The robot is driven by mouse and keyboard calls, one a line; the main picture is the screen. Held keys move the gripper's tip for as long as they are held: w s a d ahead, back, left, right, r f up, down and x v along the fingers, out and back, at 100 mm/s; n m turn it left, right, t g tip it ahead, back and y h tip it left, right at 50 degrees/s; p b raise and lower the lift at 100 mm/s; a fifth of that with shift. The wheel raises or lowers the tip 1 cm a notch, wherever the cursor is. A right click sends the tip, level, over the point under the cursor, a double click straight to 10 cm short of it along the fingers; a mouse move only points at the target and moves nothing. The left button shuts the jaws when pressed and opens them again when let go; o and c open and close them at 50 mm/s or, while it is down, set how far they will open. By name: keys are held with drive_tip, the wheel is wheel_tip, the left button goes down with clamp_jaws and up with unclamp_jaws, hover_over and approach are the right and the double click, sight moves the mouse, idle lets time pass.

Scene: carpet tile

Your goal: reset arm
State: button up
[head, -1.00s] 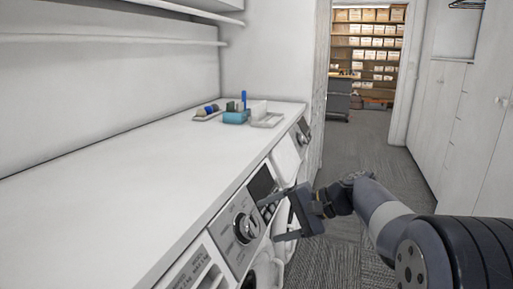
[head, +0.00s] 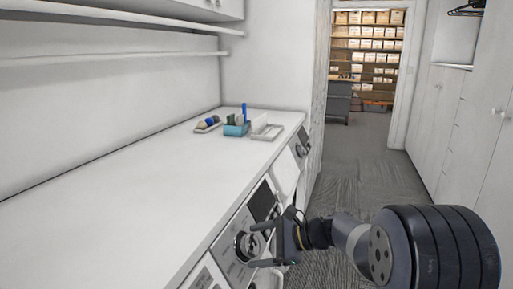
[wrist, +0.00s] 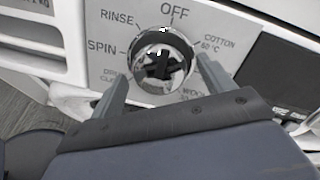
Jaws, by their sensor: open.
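My gripper (head: 262,245) is open in the head view, in front of the washing machine's control panel (head: 229,258) below the counter. In the wrist view my gripper (wrist: 160,88) has its two fingers apart, one on each side of the round program dial (wrist: 163,62). The dial has a dark cross-shaped grip in its middle. Labels around it read OFF, RINSE, SPIN and COTTON 60°C; the lower labels are partly hidden by the gripper. I cannot tell whether the fingers touch the dial.
A long white counter (head: 110,190) runs above the machines. A blue holder (head: 236,129), a small tray (head: 207,125) and a white tray (head: 268,132) stand at its far end. Cabinets (head: 450,110) line the right. Carpeted floor (head: 365,160) leads to a doorway with box shelves.

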drive_tip(key=m+p, duration=0.2)
drive_tip(key=m, duration=0.2)
drive_tip(key=shift+s+r+m, duration=0.1)
drive_tip(key=shift+r+m, duration=0.05)
drive_tip(key=shift+m, duration=0.25)
drive_tip(key=m+p, duration=0.2)
drive_tip(key=m, duration=0.1)
drive_tip(key=shift+t, duration=0.4)
drive_tip(key=shift+s+d+m, duration=0.2)
drive_tip(key=shift+d+m, duration=0.1)
drive_tip(key=shift+d, duration=0.1)
